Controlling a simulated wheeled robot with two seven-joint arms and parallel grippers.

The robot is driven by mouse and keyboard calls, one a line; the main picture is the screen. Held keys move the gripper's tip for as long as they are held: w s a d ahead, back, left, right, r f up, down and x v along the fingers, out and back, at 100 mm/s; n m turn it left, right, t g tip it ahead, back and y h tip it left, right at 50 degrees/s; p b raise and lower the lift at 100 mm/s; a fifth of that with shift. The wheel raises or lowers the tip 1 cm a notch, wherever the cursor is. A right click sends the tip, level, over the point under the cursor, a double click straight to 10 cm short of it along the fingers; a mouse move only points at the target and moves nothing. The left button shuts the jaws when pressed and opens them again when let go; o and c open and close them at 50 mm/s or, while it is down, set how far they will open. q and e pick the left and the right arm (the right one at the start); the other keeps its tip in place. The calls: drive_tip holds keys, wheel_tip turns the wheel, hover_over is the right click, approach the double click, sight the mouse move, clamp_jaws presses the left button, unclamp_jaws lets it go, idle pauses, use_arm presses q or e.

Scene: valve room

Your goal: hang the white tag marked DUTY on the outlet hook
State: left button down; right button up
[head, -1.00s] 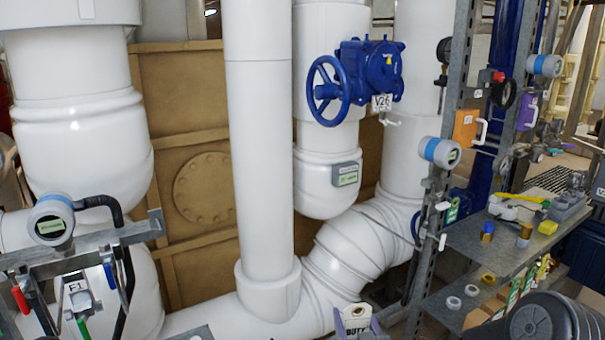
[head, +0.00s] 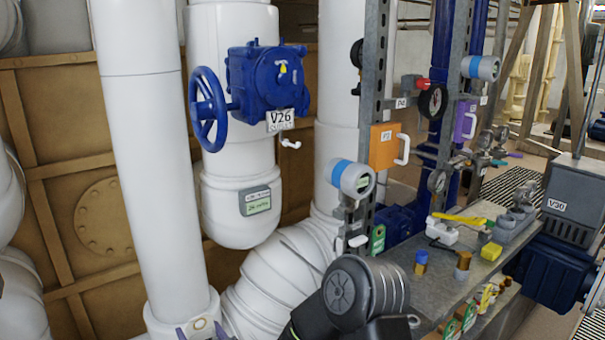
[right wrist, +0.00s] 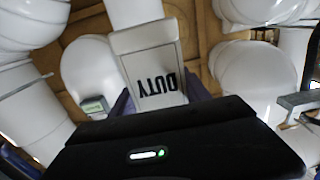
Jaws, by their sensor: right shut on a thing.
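The white tag marked DUTY (right wrist: 150,62) is held by my right gripper (right wrist: 157,100), between its purple fingers, in the right wrist view. Its lettering is upside down there. In the head view only the top of the tag (head: 200,326) shows at the bottom edge, in front of the foot of the white pipe. A small white hook-like piece (head: 290,143) sticks out below the V26 plate on the blue valve; I cannot tell whether it is the outlet hook. My left gripper is out of view.
The blue V26 valve with its handwheel (head: 208,108) is on a white pipe. A steel post (head: 376,100) carries an orange box (head: 388,147) and a round gauge (head: 352,177). A grey shelf (head: 400,240) with small parts stands right. My dark arm covers the bottom centre.

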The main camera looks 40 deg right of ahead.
drive_tip(key=w+d+r+m+p, duration=0.1)
drive_tip(key=w+d+r+p, duration=0.25)
drive_tip(key=d+r, duration=0.65)
drive_tip(key=s+d+r+m+h+p, duration=0.1)
drive_tip(key=s+d+r+m+h, duration=0.1)
drive_tip(key=d+r, duration=0.7)
drive_tip(key=s+d+r+m+h+p, duration=0.1)
drive_tip(key=s+d+r+m+h, duration=0.1)
drive_tip(key=d+r, duration=0.8)
wheel_tip(320, 180, up, 4)
drive_tip(key=shift+s+r+m+g+h+p, duration=0.25)
drive_tip(key=shift+s+h, duration=0.25)
drive_tip(key=shift+s, duration=0.5)
drive_tip(key=shift+w+a+f, duration=0.1)
drive_tip(key=shift+w, duration=0.05)
